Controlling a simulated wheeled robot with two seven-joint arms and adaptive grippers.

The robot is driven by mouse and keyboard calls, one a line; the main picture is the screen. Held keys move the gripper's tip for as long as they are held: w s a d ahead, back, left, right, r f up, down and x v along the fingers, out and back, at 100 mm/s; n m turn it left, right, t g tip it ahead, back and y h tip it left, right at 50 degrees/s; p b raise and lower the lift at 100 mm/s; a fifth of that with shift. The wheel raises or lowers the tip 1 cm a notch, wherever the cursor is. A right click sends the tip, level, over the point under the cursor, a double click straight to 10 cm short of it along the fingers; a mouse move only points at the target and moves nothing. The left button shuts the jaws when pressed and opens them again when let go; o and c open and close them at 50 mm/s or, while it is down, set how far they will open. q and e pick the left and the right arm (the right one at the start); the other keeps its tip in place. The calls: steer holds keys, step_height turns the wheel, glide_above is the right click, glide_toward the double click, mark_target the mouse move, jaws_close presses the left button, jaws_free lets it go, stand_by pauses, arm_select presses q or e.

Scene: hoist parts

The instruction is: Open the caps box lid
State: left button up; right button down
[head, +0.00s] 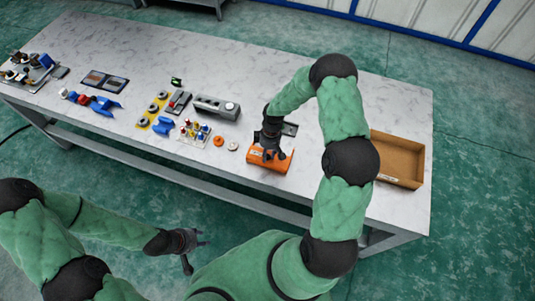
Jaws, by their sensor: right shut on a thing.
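The orange caps box (283,164) sits near the front edge of the table, with a small pale label on it. My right gripper (269,154) reaches down onto it from above and is shut at its top, apparently on the lid. The fingers cover part of the top, so whether the lid is raised cannot be told. My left gripper (197,254) is open and empty, low in front of the table and away from the box.
An open brown tray (398,160) stands at the right end of the table (330,80). An orange ring (218,141) and a pale ring (233,146) lie left of the box. A grey device (216,107) and several small parts lie further left.

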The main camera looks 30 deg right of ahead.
steer(key=w+d+b, duration=0.2)
steer(key=w+d, duration=0.1)
steer(key=d, duration=0.1)
steer(key=shift+w+f, duration=0.1)
steer(key=shift+w, duration=0.25)
steer(key=shift+w+d+b, duration=0.15)
steer(key=shift+d+b, duration=0.1)
steer(key=shift+b, duration=0.05)
steer(key=c, duration=1)
jaws_free()
steer(key=shift+r, duration=0.2)
steer(key=r, duration=0.4)
steer(key=d+r, duration=0.1)
steer(key=r, duration=0.2)
steer(key=w+d+r, duration=0.1)
steer(key=r, duration=0.3)
steer(key=shift+w+r, duration=0.1)
steer(key=shift+r, duration=0.2)
